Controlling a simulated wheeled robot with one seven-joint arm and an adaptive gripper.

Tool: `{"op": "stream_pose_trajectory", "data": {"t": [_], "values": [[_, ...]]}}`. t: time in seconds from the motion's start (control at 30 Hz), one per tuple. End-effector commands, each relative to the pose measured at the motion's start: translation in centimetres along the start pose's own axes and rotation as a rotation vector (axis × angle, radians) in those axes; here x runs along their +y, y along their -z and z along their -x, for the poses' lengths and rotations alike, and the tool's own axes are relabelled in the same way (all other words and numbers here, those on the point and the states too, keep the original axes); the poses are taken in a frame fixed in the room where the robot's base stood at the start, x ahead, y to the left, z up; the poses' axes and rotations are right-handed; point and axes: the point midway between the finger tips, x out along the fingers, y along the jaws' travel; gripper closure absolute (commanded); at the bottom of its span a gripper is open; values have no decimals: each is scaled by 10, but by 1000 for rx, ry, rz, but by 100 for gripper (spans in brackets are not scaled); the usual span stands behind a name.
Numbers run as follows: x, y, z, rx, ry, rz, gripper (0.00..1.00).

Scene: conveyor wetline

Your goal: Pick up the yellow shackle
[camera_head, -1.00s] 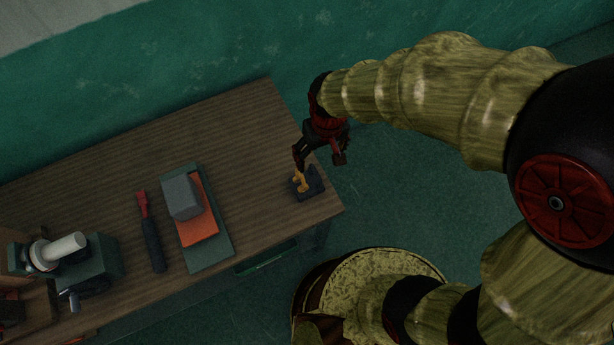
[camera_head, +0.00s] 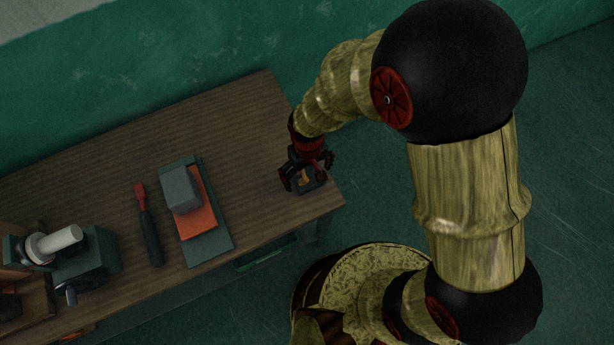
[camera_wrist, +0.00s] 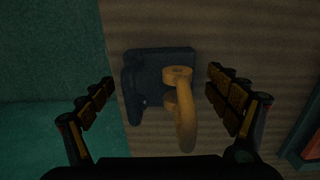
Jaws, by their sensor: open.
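The yellow shackle (camera_wrist: 184,115) sits at a dark block (camera_wrist: 146,88) on the wooden table, close to the table's right end. In the wrist view it lies between my two open fingers, nearer the right one, with no finger seen touching it. My gripper (camera_wrist: 160,102) is open and empty. In the head view my gripper (camera_head: 306,176) is over the dark block (camera_head: 309,184), and only a small part of the shackle (camera_head: 305,177) shows between the fingers.
The wooden table (camera_head: 235,120) has bare room left of my gripper. A green board (camera_head: 215,238) carries an orange piece (camera_head: 197,222) and a grey block (camera_head: 180,189). A red-and-black tool (camera_head: 150,228) lies left of it. A dark green machine (camera_head: 92,260) stands farther left.

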Motion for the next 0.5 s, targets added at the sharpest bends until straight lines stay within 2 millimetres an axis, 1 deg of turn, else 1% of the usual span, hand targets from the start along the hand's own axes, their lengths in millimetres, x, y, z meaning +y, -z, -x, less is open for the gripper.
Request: {"op": "stream_pose_trajectory", "data": {"t": [0.03,0.07,0.27,0.5], "values": [[0,0,-6,1,0,0,11],[0,0,-7,1,0,0,11],[0,1,-6,2,0,0,11],[0,0,-6,2,0,0,24]]}}
